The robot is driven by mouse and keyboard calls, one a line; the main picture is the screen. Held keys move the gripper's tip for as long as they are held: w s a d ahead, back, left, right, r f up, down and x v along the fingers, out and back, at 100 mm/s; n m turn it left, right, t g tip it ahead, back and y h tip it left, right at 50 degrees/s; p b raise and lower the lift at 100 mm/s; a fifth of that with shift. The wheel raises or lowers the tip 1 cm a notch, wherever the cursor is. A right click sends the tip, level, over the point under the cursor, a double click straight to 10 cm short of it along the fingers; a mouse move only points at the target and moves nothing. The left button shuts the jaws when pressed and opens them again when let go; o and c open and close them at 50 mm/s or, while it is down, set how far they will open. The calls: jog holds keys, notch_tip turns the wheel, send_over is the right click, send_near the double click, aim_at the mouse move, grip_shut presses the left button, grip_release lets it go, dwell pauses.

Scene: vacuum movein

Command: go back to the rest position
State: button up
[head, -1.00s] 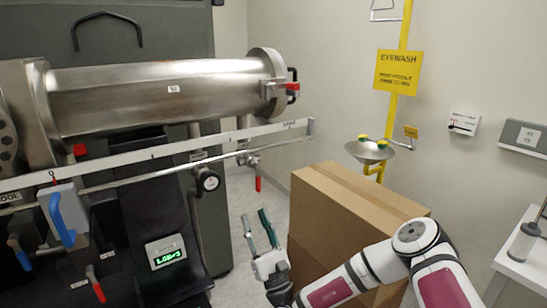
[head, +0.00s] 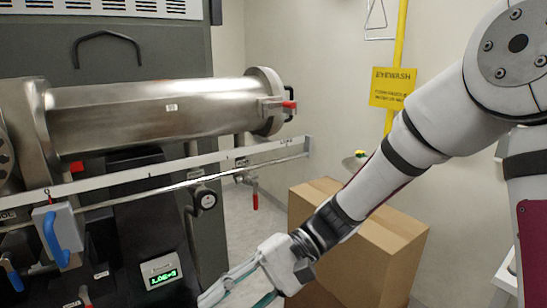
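My gripper (head: 236,294) is at the bottom of the head view, left of centre, pointing down and to the left. Its two teal-edged fingers are spread apart with nothing visible between them, though the lower finger is partly cut off by the frame edge. My arm crosses the right half of the view, bent high at the upper right. The gripper appears in front of the floor and the dark machine's lower right side, to the left of the cardboard box (head: 390,240).
A steel cylinder (head: 160,108) with a flanged end lies along the machine. A white graduated rail (head: 150,175) runs below it. A small green display (head: 163,277) is at lower left.

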jog(key=s+d+r+t+h, duration=0.1)
jog(key=d+t+h, duration=0.3)
jog(key=d, duration=0.4)
jog(key=s+d+r+t+h, duration=0.2)
jog(key=d+r+t+h, duration=0.2)
jog(key=d, duration=0.5)
jog(key=s+d+r+t+h, duration=0.2)
jog(key=d+r+t+h, duration=0.1)
jog(key=d, duration=0.6)
jog(key=shift+s+r+t+h, duration=0.2)
jog(key=shift+t+h, duration=0.3)
jog(key=shift+t, duration=0.7)
